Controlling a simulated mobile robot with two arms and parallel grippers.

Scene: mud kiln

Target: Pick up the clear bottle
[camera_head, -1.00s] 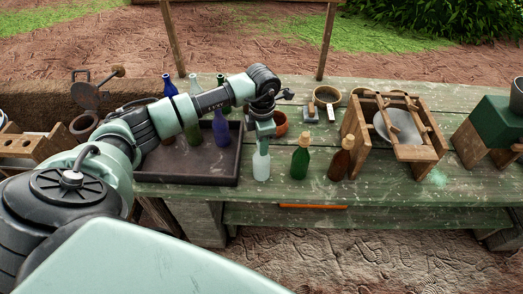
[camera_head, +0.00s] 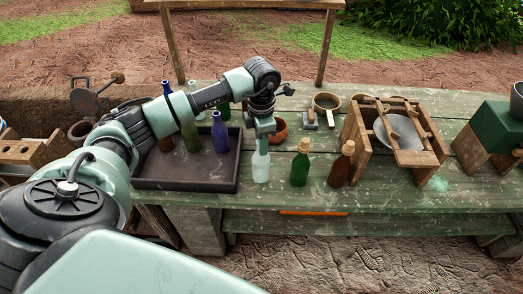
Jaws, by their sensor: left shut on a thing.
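The clear bottle (camera_head: 261,168) is pale and whitish. It stands upright at the front of the green wooden table, just right of the dark tray. My left gripper (camera_head: 264,141) comes down from above and is shut on the bottle's upper part, hiding its neck. The bottle's base looks on or very close to the tabletop; I cannot tell if there is a gap. My right gripper is not in view.
A green bottle (camera_head: 300,165) and a brown bottle (camera_head: 342,166) stand close to the right. The dark tray (camera_head: 185,184) holds several coloured bottles on the left. A terracotta pot (camera_head: 279,130) is behind; a wooden frame (camera_head: 395,135) stands right.

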